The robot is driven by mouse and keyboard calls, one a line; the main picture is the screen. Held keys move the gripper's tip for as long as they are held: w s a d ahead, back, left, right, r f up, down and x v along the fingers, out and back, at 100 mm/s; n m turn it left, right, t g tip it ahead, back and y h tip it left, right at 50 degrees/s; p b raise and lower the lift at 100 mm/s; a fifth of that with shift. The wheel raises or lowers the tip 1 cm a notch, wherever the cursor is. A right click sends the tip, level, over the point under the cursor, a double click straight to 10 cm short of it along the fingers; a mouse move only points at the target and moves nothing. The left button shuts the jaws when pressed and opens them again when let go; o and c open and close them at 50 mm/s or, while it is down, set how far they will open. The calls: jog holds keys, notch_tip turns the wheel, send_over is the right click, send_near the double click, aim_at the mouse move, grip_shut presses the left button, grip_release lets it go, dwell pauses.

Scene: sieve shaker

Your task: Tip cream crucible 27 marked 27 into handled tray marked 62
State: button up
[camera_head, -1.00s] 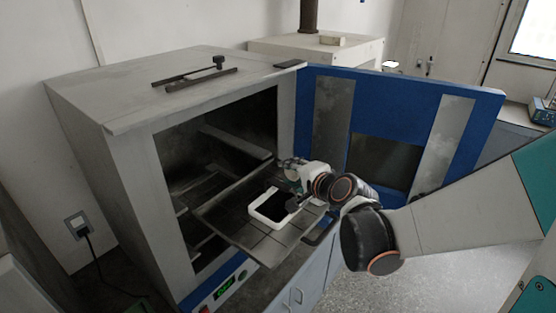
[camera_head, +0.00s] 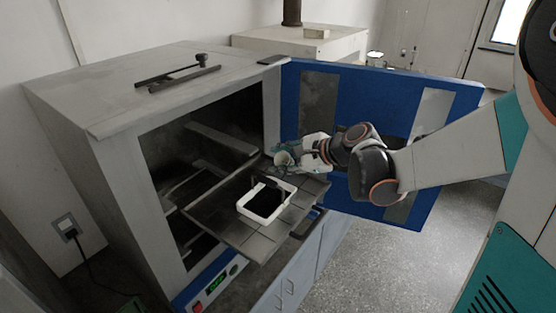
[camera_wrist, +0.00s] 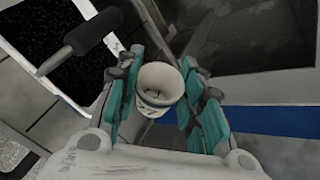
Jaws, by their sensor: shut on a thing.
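The handled tray (camera_head: 246,212) is white with a black, speckled inside and lies on the shelf, in front of and below the crucible. Its dark handle (camera_wrist: 92,34) shows at upper left in the wrist view. Its mark is not readable.
The tray rests on a grey tiled shelf (camera_head: 232,232) sticking out of the open oven (camera_head: 110,150). The blue oven door (camera_head: 385,95) stands open behind my arm. A dark bar with a knob (camera_head: 185,78) lies on the oven top. Floor is clear at right.

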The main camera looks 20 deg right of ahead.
jog(key=shift+s+a, duration=0.1)
jog(key=y, duration=0.1)
jog(key=m+b, duration=0.1)
jog(key=m+g+y, duration=0.1)
jog(key=shift+w+d+r+y+b, duration=0.2)
jog(key=shift+d+y+b, duration=0.05)
jog(key=shift+y+b, duration=0.1)
jog(key=shift+s+a+r+m, duration=0.1)
jog(key=shift+a+r+m, duration=0.1)
jog(key=shift+m, duration=0.1)
jog(key=shift+d+m+g+y+b, duration=0.15)
jog(key=shift+m+g+y+b, duration=0.25)
jog(key=shift+m+y+b, duration=0.1)
jog(key=shift+r+m+y+b, duration=0.1)
jog(key=shift+m+y+b, duration=0.45)
jog(key=shift+m, duration=0.05)
jog(key=shift+r, duration=0.25)
jog(key=shift+g, duration=0.3)
